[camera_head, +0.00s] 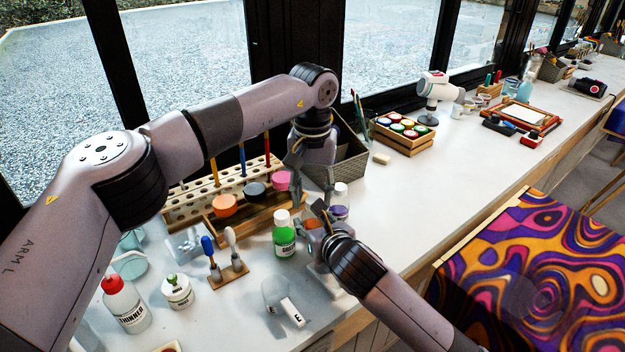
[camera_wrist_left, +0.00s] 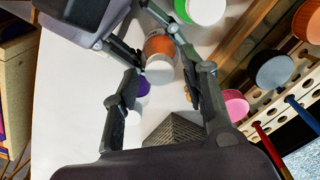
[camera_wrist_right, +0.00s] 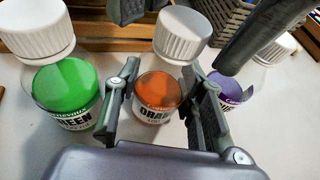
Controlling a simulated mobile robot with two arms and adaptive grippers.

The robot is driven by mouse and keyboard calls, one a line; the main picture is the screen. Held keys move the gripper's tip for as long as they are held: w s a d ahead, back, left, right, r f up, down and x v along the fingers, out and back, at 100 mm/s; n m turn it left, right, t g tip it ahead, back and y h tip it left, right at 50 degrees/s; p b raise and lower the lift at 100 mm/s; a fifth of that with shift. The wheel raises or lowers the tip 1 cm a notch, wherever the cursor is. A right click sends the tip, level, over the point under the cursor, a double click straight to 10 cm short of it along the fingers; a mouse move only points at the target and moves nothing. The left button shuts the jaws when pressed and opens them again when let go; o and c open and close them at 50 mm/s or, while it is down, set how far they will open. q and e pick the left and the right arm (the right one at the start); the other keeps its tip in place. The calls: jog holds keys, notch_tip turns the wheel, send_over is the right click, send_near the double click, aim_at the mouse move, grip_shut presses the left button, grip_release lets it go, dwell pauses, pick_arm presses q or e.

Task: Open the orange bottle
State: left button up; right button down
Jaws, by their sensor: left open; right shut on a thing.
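The orange bottle (camera_wrist_right: 158,92), clear with an orange fill and a white cap (camera_wrist_right: 182,36), stands between the fingers of my right gripper (camera_wrist_right: 160,78), which is shut on its body. The bottle also shows in the head view (camera_head: 313,223) and in the left wrist view (camera_wrist_left: 158,44), where its cap (camera_wrist_left: 159,72) lies between the spread fingers of my left gripper (camera_wrist_left: 161,68). My left gripper is open, with its fingers on either side of the cap; I cannot tell whether they touch it. In the head view the left fingers (camera_head: 322,193) partly hide the cap.
A green bottle (camera_head: 284,240) stands close on the left and a purple bottle (camera_head: 339,211) close on the right. A wooden rack (camera_head: 180,208) and a grey basket (camera_head: 350,160) stand behind. The counter to the right is mostly clear.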

pick_arm(q)
jog(key=shift+f, duration=0.2)
jog(key=shift+c, duration=0.2)
grip_shut()
dwell(0.4)
